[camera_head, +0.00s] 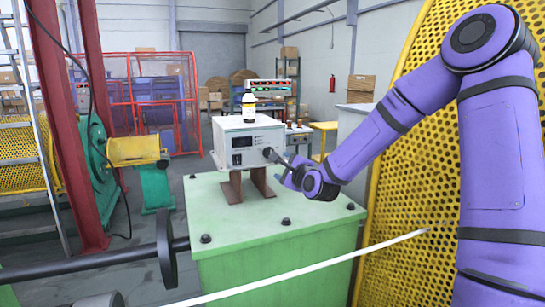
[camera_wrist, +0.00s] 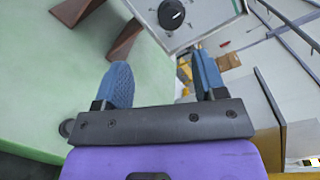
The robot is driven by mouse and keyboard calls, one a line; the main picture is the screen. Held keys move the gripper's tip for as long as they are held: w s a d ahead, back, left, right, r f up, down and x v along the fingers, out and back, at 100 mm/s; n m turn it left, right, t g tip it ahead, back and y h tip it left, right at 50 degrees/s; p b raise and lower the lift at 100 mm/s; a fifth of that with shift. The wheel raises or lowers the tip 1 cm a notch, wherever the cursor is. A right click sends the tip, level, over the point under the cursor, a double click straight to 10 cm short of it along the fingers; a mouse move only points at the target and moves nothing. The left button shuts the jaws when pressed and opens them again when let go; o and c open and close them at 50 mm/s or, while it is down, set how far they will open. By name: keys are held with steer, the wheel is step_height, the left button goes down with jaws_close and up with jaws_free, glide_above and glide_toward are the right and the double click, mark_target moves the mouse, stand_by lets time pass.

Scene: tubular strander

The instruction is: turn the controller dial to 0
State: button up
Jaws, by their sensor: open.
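The controller (camera_head: 246,139) is a pale grey box on brown metal feet, standing on the green machine block. Its black dial (camera_head: 268,153) is at the lower right of the front face, and it also shows in the wrist view (camera_wrist: 171,14) at the top. I cannot read the dial's setting. My gripper (camera_head: 278,160) is close to the dial in the head view. In the wrist view my gripper (camera_wrist: 160,72) has its two blue fingers spread apart, with nothing between them. The dial appears beyond the fingertips, apart from them.
Yellow perforated guard (camera_head: 400,225) is at right, beside my arm. A white cable (camera_head: 330,261) crosses in front. A red post (camera_head: 72,110) stands at left.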

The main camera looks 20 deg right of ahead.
steer(key=w+m, duration=0.1)
steer(key=w, duration=1)
steer(key=shift+w+r+m+t, duration=0.15)
steer(key=shift+r+m+t, duration=0.05)
steer(key=shift+m+t, duration=0.1)
steer(key=c, duration=0.9)
